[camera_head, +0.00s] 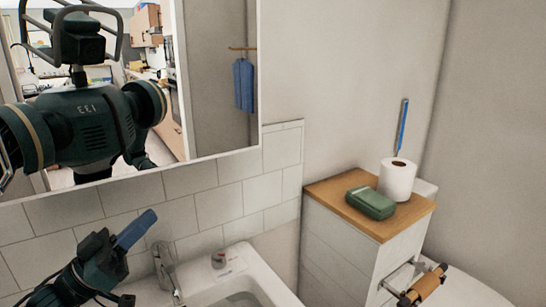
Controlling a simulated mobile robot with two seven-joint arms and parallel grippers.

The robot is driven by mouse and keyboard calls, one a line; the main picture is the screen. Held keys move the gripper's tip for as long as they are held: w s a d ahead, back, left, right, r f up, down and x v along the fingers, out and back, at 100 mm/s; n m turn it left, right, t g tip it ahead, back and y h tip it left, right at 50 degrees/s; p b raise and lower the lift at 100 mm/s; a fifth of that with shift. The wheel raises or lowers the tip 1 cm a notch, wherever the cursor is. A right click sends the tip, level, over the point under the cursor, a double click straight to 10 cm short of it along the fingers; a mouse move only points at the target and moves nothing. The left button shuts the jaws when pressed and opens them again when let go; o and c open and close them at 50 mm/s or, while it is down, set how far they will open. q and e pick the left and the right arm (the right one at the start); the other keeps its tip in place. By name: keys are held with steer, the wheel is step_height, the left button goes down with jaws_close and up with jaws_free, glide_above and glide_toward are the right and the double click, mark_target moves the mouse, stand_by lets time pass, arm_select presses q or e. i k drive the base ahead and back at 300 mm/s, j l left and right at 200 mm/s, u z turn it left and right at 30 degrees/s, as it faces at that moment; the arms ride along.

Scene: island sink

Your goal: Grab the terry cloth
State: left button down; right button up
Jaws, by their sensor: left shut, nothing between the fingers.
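A blue cloth (244,85) hangs from a small wooden rail, seen only as a reflection in the mirror; it looks like the terry cloth. The cloth itself is not directly in view. My left gripper (148,217) is at the lower left, in front of the tiled wall and beside the sink. Its blue fingers are shut and empty, pointing up and to the right, apart from the cloth. My right gripper is not in view.
The mirror (215,60) also reflects my own body. A white sink (245,262) with a faucet (166,265) is below. At right, a wood-topped cabinet (330,190) holds a green box (370,203) and a paper roll (397,180). A roll holder (425,285) sticks out.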

mark_target(378, 206)
steer(key=k+l, duration=0.65)
steer(key=k, duration=0.2)
